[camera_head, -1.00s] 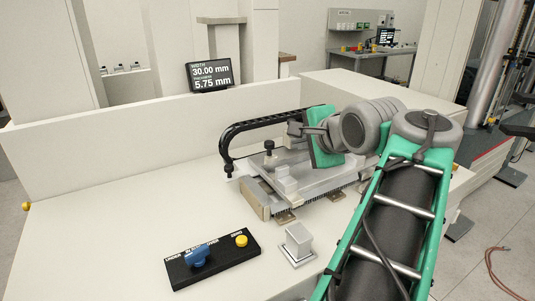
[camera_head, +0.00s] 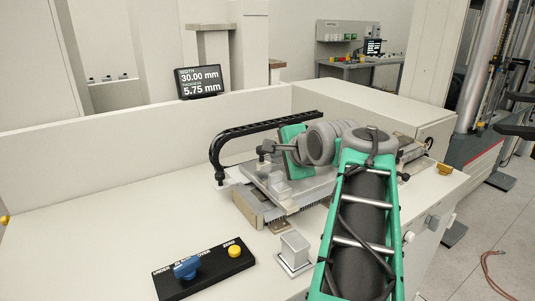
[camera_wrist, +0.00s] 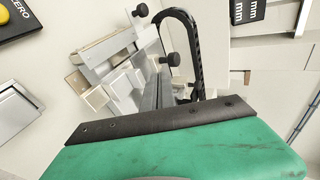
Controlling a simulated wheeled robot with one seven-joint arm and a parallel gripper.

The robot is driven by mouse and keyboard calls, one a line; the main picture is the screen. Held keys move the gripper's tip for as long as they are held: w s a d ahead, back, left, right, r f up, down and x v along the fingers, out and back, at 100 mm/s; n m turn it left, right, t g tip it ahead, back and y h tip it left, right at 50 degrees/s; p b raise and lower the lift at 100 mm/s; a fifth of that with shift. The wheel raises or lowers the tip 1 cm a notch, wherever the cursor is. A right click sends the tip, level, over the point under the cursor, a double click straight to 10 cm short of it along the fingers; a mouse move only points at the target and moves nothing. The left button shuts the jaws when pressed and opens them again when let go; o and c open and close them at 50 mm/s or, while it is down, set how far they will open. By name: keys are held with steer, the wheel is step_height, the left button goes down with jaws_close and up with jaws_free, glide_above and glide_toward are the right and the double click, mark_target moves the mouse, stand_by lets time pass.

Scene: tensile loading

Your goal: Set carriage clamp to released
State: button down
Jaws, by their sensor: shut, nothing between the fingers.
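A measuring carriage (camera_head: 252,208) of pale metal blocks sits on the bench under a black curved cable chain (camera_head: 225,140). A small dark knob (camera_head: 260,152) stands up on it. In the wrist view two black knobs show, one (camera_wrist: 173,60) beside the cable chain and one (camera_wrist: 141,10) at the top. I cannot tell which part is the carriage clamp or how it is set. My gripper (camera_head: 268,147) is shut and empty, above the carriage and close to the small knob; contact cannot be told. My green wrist hides the carriage's right part.
A black panel (camera_head: 210,272) with a blue knob (camera_head: 187,268) and yellow button (camera_head: 235,251) lies at the front. A square metal block (camera_head: 295,252) stands right of it. A display (camera_head: 199,82) reads 30.00 mm and 5.75 mm. The bench's left side is clear.

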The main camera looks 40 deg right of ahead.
mark_target(259, 148)
steer(key=w, duration=0.2)
steer(key=w+d+f, duration=0.1)
steer(key=w, duration=0.1)
steer(key=w+f, duration=0.1)
steer(key=w, duration=0.1)
steer(key=shift+w+d+p, duration=0.25)
steer(key=shift+w+p, duration=0.1)
steer(key=shift+p, duration=0.05)
steer(key=shift+w+r+p, duration=0.15)
steer(key=shift+w+p, duration=0.15)
steer(key=shift+w, duration=0.2)
steer(key=shift+w+p, duration=0.3)
steer(key=shift+w, duration=0.95)
steer(key=shift+s, duration=0.1)
steer(key=shift+s+b, duration=0.3)
steer(key=shift+s, duration=0.15)
steer(key=f+v, duration=0.1)
steer(key=v, duration=1.1)
steer(key=shift+s+a+b, duration=0.2)
steer(key=shift+s+b, duration=0.1)
steer(key=shift+s, duration=0.4)
